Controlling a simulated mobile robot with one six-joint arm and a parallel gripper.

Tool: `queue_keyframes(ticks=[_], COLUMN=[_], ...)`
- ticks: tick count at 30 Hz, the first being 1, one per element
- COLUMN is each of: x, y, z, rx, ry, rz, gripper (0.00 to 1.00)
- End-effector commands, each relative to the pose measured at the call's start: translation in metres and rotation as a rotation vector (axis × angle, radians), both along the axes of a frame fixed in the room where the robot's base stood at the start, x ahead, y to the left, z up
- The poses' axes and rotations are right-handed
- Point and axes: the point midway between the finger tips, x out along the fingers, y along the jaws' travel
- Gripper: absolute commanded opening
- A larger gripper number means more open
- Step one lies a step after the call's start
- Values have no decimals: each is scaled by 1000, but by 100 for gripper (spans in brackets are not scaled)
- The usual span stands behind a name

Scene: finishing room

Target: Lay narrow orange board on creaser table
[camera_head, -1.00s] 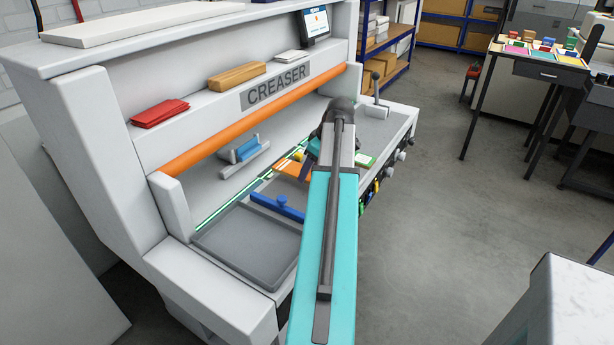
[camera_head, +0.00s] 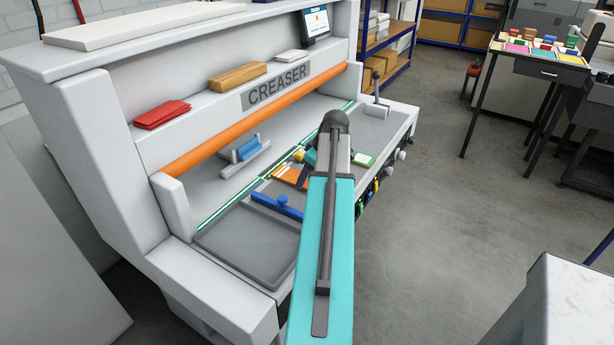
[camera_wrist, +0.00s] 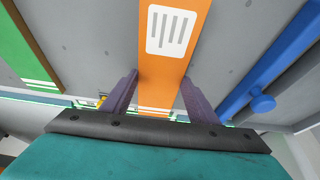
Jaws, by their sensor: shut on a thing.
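The narrow orange board (camera_wrist: 161,75) carries a white label with dark lines and runs between my gripper's fingers in the wrist view. My gripper (camera_wrist: 160,85) is shut on its edges, one purple-grey finger on each side. In the head view the orange board (camera_head: 290,177) shows over the grey bed of the creaser table (camera_head: 385,128), left of my arm. I cannot tell whether the board touches the table surface.
A blue bar with a knob (camera_head: 277,205) lies left of the board, beside an empty grey tray (camera_head: 245,245). A green board (camera_head: 364,160) lies to the right. The orange roller (camera_head: 255,120) and CREASER panel (camera_head: 277,87) overhang the back.

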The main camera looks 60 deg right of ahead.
Motion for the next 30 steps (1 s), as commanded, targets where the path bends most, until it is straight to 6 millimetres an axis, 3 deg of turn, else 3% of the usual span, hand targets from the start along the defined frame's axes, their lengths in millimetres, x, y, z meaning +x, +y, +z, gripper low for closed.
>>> queue_keyframes(ticks=[8, 9, 12, 30], x=[0, 0, 0, -5], y=[0, 0, 0, -1], z=[-3, -3, -3, 10], rx=[0, 0, 0, -1], ry=[0, 0, 0, -1], rz=[0, 0, -1, -2], gripper=[31, 59, 73, 73])
